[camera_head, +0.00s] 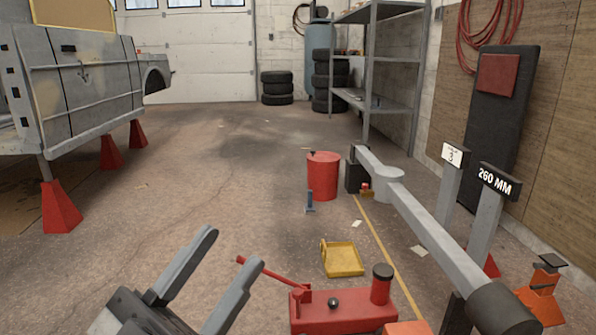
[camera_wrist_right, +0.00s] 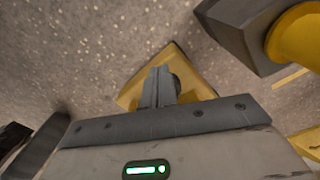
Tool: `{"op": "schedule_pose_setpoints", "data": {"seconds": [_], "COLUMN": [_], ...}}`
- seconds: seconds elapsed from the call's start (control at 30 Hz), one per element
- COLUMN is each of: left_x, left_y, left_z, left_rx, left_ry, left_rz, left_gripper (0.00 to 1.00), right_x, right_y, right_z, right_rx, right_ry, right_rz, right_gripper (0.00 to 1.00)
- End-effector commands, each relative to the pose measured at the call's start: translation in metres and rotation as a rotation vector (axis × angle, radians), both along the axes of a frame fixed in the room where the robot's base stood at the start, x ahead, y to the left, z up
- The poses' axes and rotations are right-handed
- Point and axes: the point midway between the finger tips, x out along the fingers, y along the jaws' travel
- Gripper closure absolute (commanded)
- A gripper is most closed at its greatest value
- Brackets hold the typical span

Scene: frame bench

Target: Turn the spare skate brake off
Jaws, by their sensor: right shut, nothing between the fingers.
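A low yellow tray-like piece (camera_head: 345,262), possibly the spare skate, lies on the floor in the head view, with a small upright part at its left corner. I cannot make out a brake setting on it. In the right wrist view a yellow piece (camera_wrist_right: 133,96) lies behind my right gripper (camera_wrist_right: 159,72), whose fingers are shut with nothing between them. The fingers hide part of it and of a dark round part beside them. Whether they touch it I cannot tell. My left gripper (camera_head: 235,247) is open and empty at the lower left of the head view.
A red jack-like unit (camera_head: 335,318) with a lever stands in front of the yellow piece. A red bucket (camera_head: 322,178) stands behind it. A long grey beam (camera_head: 430,230) runs along the right, near an orange stand (camera_head: 545,285). The floor at middle left is clear.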

Motion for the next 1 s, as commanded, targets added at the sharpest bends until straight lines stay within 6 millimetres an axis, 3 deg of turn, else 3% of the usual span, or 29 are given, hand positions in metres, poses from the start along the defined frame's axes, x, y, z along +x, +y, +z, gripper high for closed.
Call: {"op": "schedule_pose_setpoints", "data": {"seconds": [1.0], "left_x": [0.0003], "left_y": [0.0002], "left_z": [0.0015], "left_rx": [0.000], "left_ry": [0.002], "left_rz": [0.001], "left_gripper": [0.61], "right_x": [-0.0033], "right_y": [-0.0106], "right_z": [-0.0006], "right_rx": [-0.002], "right_ry": [0.002], "right_rz": [0.000], "right_gripper": [1.00]}}
